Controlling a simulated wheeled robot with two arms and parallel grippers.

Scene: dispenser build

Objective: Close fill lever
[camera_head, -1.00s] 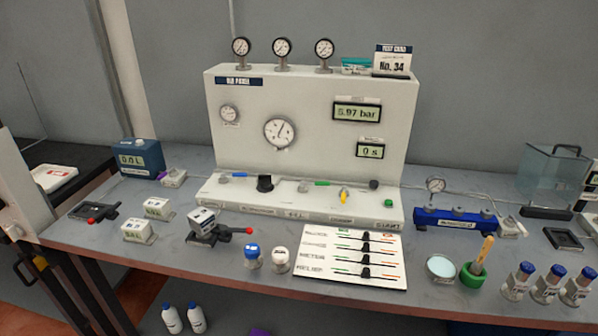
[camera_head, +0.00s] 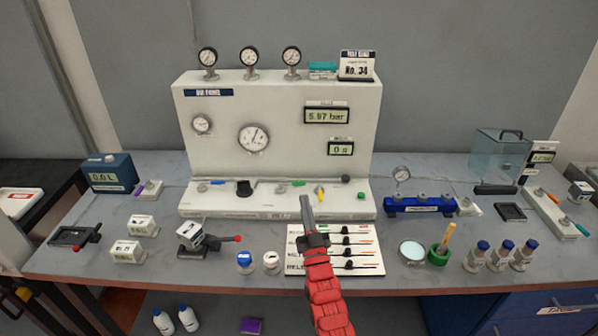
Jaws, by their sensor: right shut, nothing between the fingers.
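The grey-white gas panel (camera_head: 215,150) stands at the back of the bench. Its ledge carries small valve levers: a blue-handled one (camera_head: 218,182), a green-handled one (camera_head: 298,184) and a yellow-handled one (camera_head: 321,195). The labels under them are too small to read, so I cannot tell which is the fill lever. My right gripper (camera_head: 306,199) is shut and empty, its fingers pointing up the picture at the ledge's front, below the green and yellow levers. I cannot tell whether it touches the ledge. My left gripper is not in view.
A white slider board (camera_head: 372,271) lies under my right arm. Left of it stand a blue-capped jar (camera_head: 244,262), a white jar (camera_head: 271,262) and a red-knobbed clamp (camera_head: 208,238). A blue manifold (camera_head: 420,204) and a green holder (camera_head: 438,255) are to the right.

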